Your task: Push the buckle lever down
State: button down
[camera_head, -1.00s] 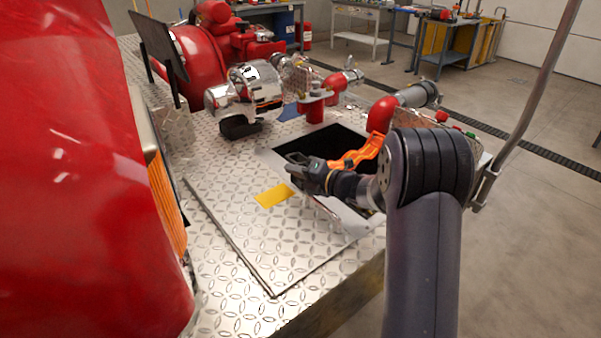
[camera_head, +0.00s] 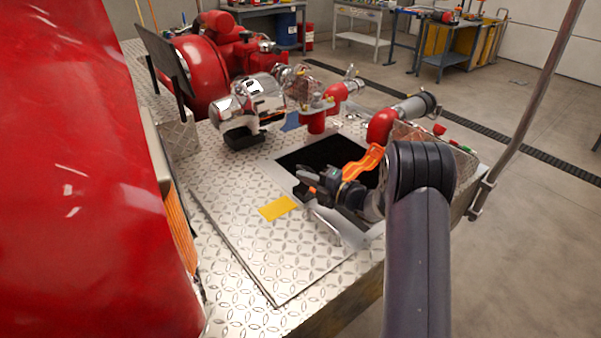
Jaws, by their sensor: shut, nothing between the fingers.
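My gripper (camera_head: 305,181) is shut and empty, above the near left edge of a dark square opening (camera_head: 310,157) in the metal deck. An orange strap-like part (camera_head: 362,163) rises from the opening behind my gripper and wrist. I cannot make out a buckle lever for certain; my gripper and wrist cover part of the opening and its near frame.
A yellow patch (camera_head: 278,208) lies on the diamond-plate deck (camera_head: 240,235) near my gripper. Red and chrome pump fittings (camera_head: 318,118) stand behind the opening. A large red body (camera_head: 80,170) fills the left side. A grey pole (camera_head: 530,110) stands at right.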

aim_at(307, 169)
jog(key=shift+m+t, duration=0.3)
jog(key=shift+m, duration=0.2)
jog(key=shift+w+d+f+p, duration=0.15)
jog(key=shift+w+d+p, duration=0.2)
jog(key=shift+d, duration=0.3)
jog(key=shift+w+d+f+p, duration=0.1)
jog(key=shift+w+d+f, duration=0.1)
jog(key=shift+w+d, duration=0.35)
jog(key=shift+w+d+f+p, duration=0.15)
jog(key=shift+w+d+p, duration=0.15)
jog(key=shift+d, duration=0.4)
jog(key=shift+w+d+f+b, duration=0.35)
jog(key=shift+w+d+f, duration=0.3)
jog(key=shift+d+f, duration=0.25)
jog(key=shift+d, duration=0.1)
jog(key=shift+d+f, duration=0.15)
jog(key=shift+f, duration=0.1)
